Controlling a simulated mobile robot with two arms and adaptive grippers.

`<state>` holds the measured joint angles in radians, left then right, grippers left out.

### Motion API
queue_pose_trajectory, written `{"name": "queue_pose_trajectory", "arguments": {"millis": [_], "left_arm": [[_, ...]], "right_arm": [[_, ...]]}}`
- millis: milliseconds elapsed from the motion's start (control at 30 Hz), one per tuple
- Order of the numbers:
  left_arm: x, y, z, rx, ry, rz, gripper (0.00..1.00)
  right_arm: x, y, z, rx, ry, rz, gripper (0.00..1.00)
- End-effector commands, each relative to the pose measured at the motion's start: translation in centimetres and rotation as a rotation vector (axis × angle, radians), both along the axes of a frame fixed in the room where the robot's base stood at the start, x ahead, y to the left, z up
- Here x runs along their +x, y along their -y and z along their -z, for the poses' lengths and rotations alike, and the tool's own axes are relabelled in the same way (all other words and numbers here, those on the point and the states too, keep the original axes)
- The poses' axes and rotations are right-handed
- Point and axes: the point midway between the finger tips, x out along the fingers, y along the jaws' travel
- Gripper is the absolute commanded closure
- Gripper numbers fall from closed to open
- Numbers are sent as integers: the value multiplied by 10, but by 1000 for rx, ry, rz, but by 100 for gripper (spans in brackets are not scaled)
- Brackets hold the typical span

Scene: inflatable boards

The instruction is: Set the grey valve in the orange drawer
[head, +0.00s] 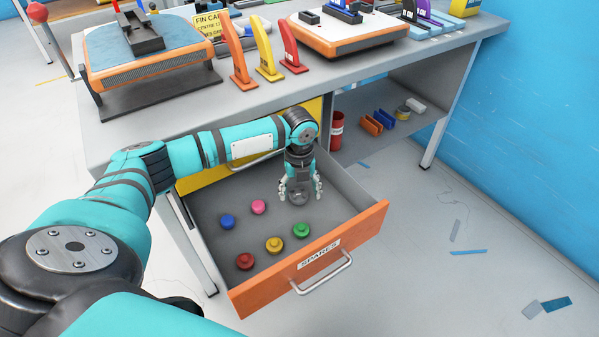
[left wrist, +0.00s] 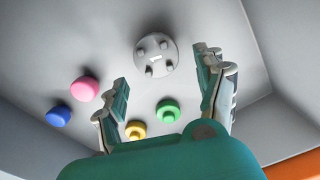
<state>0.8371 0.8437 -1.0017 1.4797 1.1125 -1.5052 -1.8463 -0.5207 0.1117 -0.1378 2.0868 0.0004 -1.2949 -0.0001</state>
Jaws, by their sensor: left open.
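The orange drawer (head: 362,228), labelled SPARES, is pulled open below the workbench. The grey valve (head: 298,198), a round disc with small pegs, is inside the drawer, below my left gripper (head: 300,188). In the left wrist view the valve (left wrist: 156,55) appears to lie on the grey drawer floor, just past the fingertips. My left gripper (left wrist: 164,72) is open, its fingers apart and not closed on the valve. In the head view the fingers partly hide the valve. My right gripper is not in view.
Blue (head: 228,221), pink (head: 259,207), green (head: 301,230), yellow (head: 273,244) and red (head: 245,261) valves lie in the drawer. The workbench (head: 375,68) overhangs its back. A red can (head: 337,130) stands on the lower shelf. The floor at right has scattered strips.

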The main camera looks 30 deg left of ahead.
Motion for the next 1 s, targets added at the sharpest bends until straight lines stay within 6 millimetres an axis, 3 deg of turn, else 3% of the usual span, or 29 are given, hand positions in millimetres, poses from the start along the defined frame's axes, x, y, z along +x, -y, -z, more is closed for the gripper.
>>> {"name": "queue_pose_trajectory", "arguments": {"millis": [100, 400, 600, 1000], "left_arm": [[1, 0, -33, 0, 3, 1, 28], [0, 0, -84, 0, 1, 0, 28], [0, -1, -94, 1, -1, 0, 28], [0, 0, -93, 0, 0, 0, 28]], "right_arm": [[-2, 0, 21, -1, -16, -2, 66], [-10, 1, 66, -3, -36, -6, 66], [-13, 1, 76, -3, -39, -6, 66], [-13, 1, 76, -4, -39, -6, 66]]}}
